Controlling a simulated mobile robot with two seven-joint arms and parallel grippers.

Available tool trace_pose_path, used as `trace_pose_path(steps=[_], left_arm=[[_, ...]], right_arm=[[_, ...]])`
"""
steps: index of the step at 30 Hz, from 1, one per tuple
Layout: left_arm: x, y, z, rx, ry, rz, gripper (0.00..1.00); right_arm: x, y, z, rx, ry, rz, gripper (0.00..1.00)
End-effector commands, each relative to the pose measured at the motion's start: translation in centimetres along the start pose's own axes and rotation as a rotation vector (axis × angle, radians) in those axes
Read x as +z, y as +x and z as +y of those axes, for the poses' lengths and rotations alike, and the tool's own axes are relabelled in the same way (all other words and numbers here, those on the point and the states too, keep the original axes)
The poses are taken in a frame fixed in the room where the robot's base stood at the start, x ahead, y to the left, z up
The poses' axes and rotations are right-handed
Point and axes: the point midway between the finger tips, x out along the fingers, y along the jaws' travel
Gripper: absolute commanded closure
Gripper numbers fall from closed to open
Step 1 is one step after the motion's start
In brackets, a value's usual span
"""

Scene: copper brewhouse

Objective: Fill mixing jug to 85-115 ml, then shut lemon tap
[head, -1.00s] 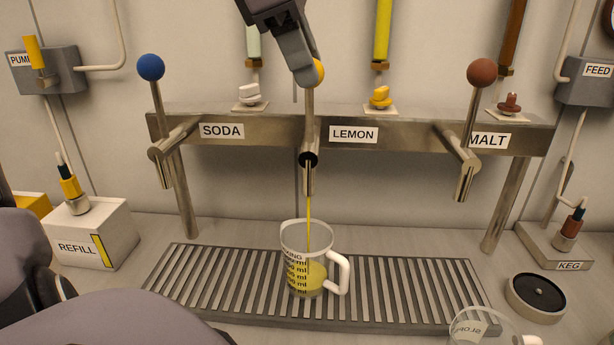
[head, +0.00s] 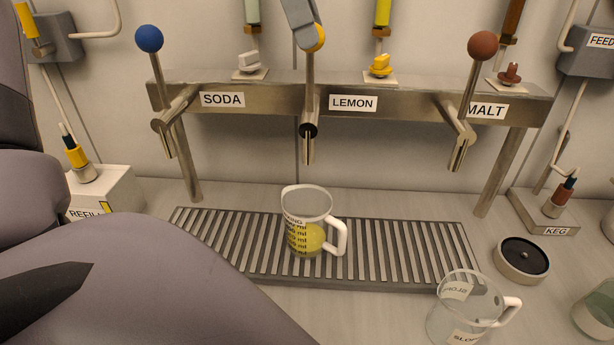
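The mixing jug (head: 292,232), clear with a white handle on its right, stands upright on the drip grate under the lemon tap's spout (head: 309,148). Yellow liquid (head: 315,238) fills its lower part; the numbers on its scale are too small to read. No stream shows between spout and jug. The lemon tap's lever (head: 309,85) stands nearly upright with a yellow knob (head: 319,40) on top. My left gripper (head: 304,32) is at this knob, a grey finger covering its left side. The rest of the gripper is cut off by the top edge. My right gripper is out of view.
The blue-knobbed soda tap (head: 149,40) stands left, the brown-knobbed malt tap (head: 481,46) right. The drip grate (head: 390,262) is clear beside the jug. A clear slops jug (head: 455,318) stands at front right, near a round black-topped disc (head: 522,258). My grey arm covers the lower left.

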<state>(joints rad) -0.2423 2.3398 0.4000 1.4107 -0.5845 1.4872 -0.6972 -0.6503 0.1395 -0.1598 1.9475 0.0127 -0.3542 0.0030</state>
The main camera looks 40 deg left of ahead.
Motion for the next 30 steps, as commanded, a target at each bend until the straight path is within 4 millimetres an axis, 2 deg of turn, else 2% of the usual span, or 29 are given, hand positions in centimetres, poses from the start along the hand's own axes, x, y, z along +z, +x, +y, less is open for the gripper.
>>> trace_pose_path(steps=[6,21,30], left_arm=[[0.1,-0.6,0.0,0.001,0.001,-0.001,0.04],[0.1,-6.3,-0.1,0.001,0.001,-0.001,0.04],[0.0,-7.0,-0.1,-0.001,0.002,0.0,0.04]], right_arm=[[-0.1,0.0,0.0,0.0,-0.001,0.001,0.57],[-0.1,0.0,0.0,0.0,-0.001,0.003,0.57],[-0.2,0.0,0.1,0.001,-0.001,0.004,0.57]])
